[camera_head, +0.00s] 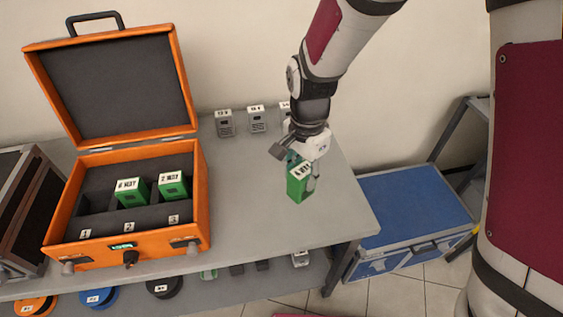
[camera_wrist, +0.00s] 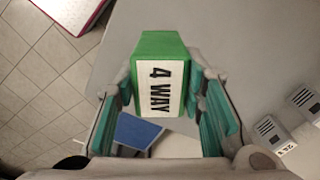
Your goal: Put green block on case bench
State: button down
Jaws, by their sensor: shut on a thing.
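The green block (camera_head: 299,186) has a white label on top; in the wrist view (camera_wrist: 161,88) the label reads "4 WAY". My gripper (camera_head: 302,172) is shut on it, with a finger on each side, and its pads also show in the wrist view (camera_wrist: 165,105). The block is over the right part of the grey bench top (camera_head: 245,188); I cannot tell if it touches the surface. The open orange case (camera_head: 205,205) stands on the bench at the left. Two other green blocks (camera_head: 131,192) (camera_head: 173,186) sit in its slots.
Several grey blocks (camera_head: 257,121) stand along the bench's back edge, one partly behind my arm. A blue case (camera_head: 410,212) is to the right of the bench. Reels (camera_head: 98,298) and small items lie on a lower shelf. The bench top between the orange case and my gripper is clear.

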jog(key=s+a+f+m+b, duration=0.4)
jog(key=s+m+b, duration=0.15)
jog(key=s, duration=0.35)
jog(key=shift+w+d+f+b, duration=0.25)
jog(key=shift+w+f, duration=0.6)
jog(key=shift+w, duration=1.7)
jog(key=shift+w+d+f+b, duration=0.2)
jog(key=shift+w+f, duration=0.6)
jog(key=shift+w, duration=1.7)
jog(key=shift+w+d+f+b, duration=0.25)
jog(key=shift+w+f, duration=0.6)
jog(key=shift+w, duration=1.7)
jog(key=shift+f, duration=0.2)
jog(key=c, duration=1.1)
grip_release()
jog(key=shift+o, duration=0.2)
jog(key=shift+r, duration=0.1)
notch_tip(320, 180, up, 12)
jog(key=p, duration=0.1)
jog(key=shift+d+r, duration=0.15)
jog(key=shift+r, duration=0.05)
